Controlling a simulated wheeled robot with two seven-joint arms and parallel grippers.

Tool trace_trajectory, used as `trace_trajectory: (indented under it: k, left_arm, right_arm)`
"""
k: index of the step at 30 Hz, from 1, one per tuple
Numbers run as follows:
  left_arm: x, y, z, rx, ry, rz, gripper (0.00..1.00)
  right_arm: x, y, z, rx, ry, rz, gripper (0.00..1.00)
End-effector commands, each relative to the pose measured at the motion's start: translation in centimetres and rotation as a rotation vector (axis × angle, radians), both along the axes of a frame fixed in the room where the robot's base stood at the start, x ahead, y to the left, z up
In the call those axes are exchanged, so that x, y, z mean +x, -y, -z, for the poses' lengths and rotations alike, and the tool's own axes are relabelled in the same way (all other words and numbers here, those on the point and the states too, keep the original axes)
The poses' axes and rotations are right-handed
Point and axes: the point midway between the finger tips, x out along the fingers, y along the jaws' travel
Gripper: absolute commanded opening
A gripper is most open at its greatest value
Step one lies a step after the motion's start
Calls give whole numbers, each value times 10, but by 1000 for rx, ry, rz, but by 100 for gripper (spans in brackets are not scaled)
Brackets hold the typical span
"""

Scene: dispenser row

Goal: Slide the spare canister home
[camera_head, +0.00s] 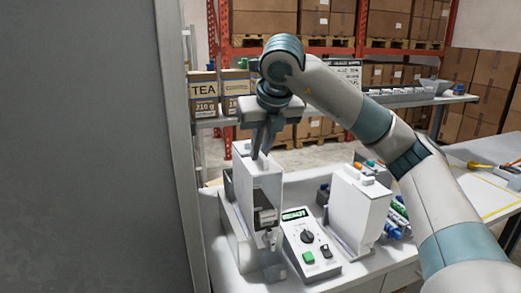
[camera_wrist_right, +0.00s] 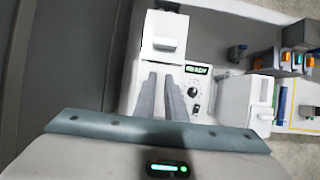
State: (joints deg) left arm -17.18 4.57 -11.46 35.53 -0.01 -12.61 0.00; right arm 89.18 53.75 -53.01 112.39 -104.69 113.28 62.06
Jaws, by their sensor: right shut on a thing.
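A tall white canister (camera_head: 262,186) stands upright in the left bay of the dispenser (camera_head: 243,250). My right gripper (camera_head: 258,152) comes down from above at its top and is shut on it. In the right wrist view the fingers (camera_wrist_right: 160,78) point at a white box top with a raised grip (camera_wrist_right: 164,43). The exact contact is hard to see. A second white canister (camera_head: 358,208) stands to the right, also in the wrist view (camera_wrist_right: 260,100). I cannot tell from looks which one is the spare. My left gripper is not in view.
A control panel (camera_head: 307,245) with a READY display, a black knob and a green button lies between the canisters. Small coloured items (camera_head: 397,212) stand at the right. A grey wall (camera_head: 80,150) blocks the left. Tea boxes (camera_head: 204,92) sit on a shelf behind.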

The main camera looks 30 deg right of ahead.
Motion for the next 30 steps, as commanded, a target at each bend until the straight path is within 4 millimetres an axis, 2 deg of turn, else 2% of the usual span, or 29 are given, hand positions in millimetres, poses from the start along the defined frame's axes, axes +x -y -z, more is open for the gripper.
trace_trajectory:
  k: [6,7,9,22,30]
  left_arm:
    - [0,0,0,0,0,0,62]
    - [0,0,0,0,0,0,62]
    - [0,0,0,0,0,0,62]
    - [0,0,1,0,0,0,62]
    - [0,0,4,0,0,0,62]
  right_arm:
    - [0,0,0,0,-1,-1,0]
    - [0,0,0,0,-1,-1,16]
    - [0,0,0,0,-1,-1,32]
    - [-1,0,-1,-1,-3,0,33]
    - [-10,-3,-19,0,1,0,33]
